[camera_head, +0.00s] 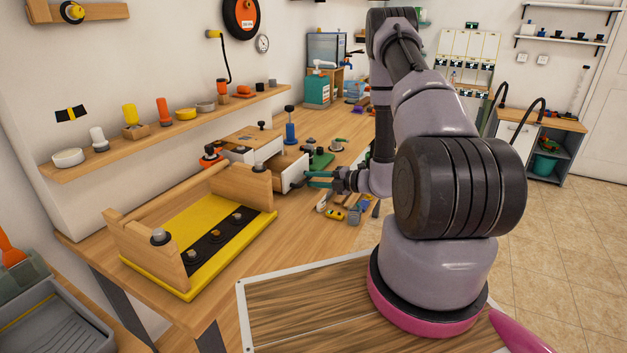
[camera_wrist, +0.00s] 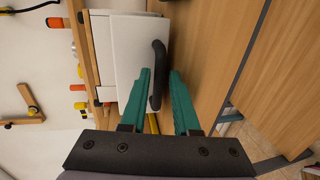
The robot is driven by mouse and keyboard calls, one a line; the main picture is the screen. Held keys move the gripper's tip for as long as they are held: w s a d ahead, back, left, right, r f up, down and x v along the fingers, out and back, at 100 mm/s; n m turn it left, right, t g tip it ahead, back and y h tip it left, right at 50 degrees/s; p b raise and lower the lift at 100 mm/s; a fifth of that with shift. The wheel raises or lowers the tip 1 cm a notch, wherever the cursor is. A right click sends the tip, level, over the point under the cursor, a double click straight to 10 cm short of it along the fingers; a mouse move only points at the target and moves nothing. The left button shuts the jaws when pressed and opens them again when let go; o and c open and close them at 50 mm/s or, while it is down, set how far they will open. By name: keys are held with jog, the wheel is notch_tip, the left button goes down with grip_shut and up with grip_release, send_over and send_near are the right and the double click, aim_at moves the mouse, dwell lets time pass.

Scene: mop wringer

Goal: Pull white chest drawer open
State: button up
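The white chest (camera_head: 240,145), with a wooden top, stands on the workbench behind the yellow-based wooden rack. Its drawer (camera_head: 291,167) appears to stick out towards my arm; how far is hard to tell. In the wrist view the white drawer front (camera_wrist: 128,50) carries a dark curved handle (camera_wrist: 158,62). My gripper (camera_head: 311,180) is at the drawer front. In the wrist view its teal fingers (camera_wrist: 159,80) are apart, one on each side of the handle's near end. I see a gap by the right finger; contact on the left is unclear.
The wooden rack with a yellow base (camera_head: 240,252) stands close in front of the chest. Small tools (camera_head: 340,212) lie on the bench near my gripper. A wall shelf (camera_head: 180,122) with several knobs and bottles runs behind. The bench's near right part is clear.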

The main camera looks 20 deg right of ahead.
jog(key=v, duration=1.1)
jog(key=shift+w, duration=0.1)
jog(key=s+a+r+n+g, duration=0.4)
jog(key=a+r+n+g, duration=0.15)
jog(key=r+n, duration=0.55)
jog(key=s+a+r+n+g, duration=0.4)
jog(key=a+r+n, duration=0.3)
jog(key=r+n, duration=0.35)
jog(key=s+d+r+n+t+h, duration=0.1)
jog(key=s+r+n+t+h, duration=0.1)
jog(key=s+r+n+h, duration=0.2)
jog(key=s+d+r+n+t+h, duration=0.1)
jog(key=s+r+n+t+h, duration=0.2)
jog(key=r+n, duration=1)
jog(key=s+n+h, duration=0.2)
jog(key=s, duration=0.3)
jog(key=shift+d+r+t, duration=0.25)
jog(key=shift+r+t, duration=0.05)
jog(key=shift+t, duration=0.05)
